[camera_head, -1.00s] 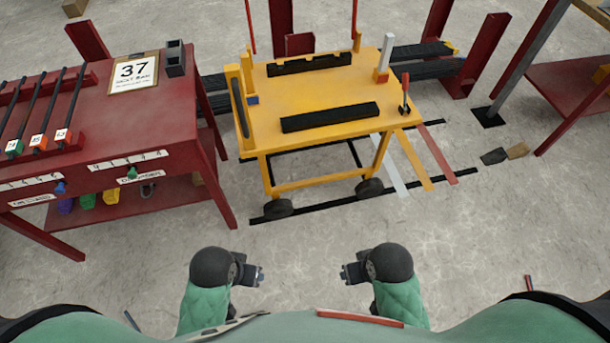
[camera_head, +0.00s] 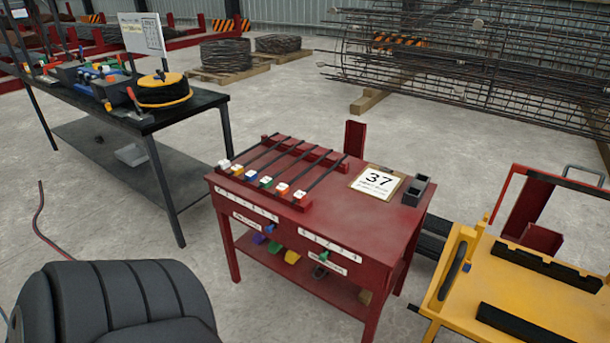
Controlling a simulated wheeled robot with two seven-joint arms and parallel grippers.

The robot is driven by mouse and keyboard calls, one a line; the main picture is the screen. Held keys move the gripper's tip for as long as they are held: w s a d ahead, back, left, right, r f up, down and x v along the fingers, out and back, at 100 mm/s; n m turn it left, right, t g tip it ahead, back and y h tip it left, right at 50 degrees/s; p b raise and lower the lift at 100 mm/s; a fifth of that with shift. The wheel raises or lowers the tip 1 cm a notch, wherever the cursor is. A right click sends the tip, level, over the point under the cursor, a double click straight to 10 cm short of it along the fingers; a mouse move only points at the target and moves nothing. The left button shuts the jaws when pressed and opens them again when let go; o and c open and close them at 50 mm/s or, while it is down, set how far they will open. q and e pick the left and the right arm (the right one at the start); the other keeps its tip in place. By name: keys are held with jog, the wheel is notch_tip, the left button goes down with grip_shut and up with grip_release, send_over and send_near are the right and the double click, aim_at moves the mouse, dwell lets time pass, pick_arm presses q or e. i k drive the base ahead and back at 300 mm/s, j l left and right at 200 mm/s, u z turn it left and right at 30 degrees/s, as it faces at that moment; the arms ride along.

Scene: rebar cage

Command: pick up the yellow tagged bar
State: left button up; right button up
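Several dark bars (camera_head: 289,162) lie side by side across a red rack on the red table (camera_head: 345,221). Their near ends carry small coloured tags with white faces. I can make out a blue tag (camera_head: 250,176), a green tag (camera_head: 265,182) and an orange tag (camera_head: 282,188). The tags at the left end look pale, and I cannot tell for certain which one is yellow. Neither of my grippers is in view.
A yellow cart (camera_head: 535,290) stands right. A black workbench (camera_head: 200,103) stands back left. Open concrete floor (camera_head: 300,110) lies behind the table.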

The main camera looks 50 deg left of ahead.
aim_at(236, 170)
jog(key=u, duration=1.85)
jog(key=i+j+z, duration=0.2)
jog(key=i+j, duration=0.6)
jog(key=i+j+z, duration=0.1)
jog(key=j, duration=0.3)
jog(key=i+j+z, duration=0.1)
jog(key=j, duration=0.35)
jog(key=i+j+z, duration=0.1)
jog(key=i+j, duration=0.15)
jog(key=j, duration=0.2)
jog(key=i+j+z, duration=0.15)
jog(key=j, duration=0.3)
jog(key=j+z, duration=0.1)
jog(key=j, duration=0.35)
jog(key=k+j, duration=0.15)
jog(key=j, duration=0.25)
jog(key=k+j+z, duration=0.15)
jog(key=j, duration=0.25)
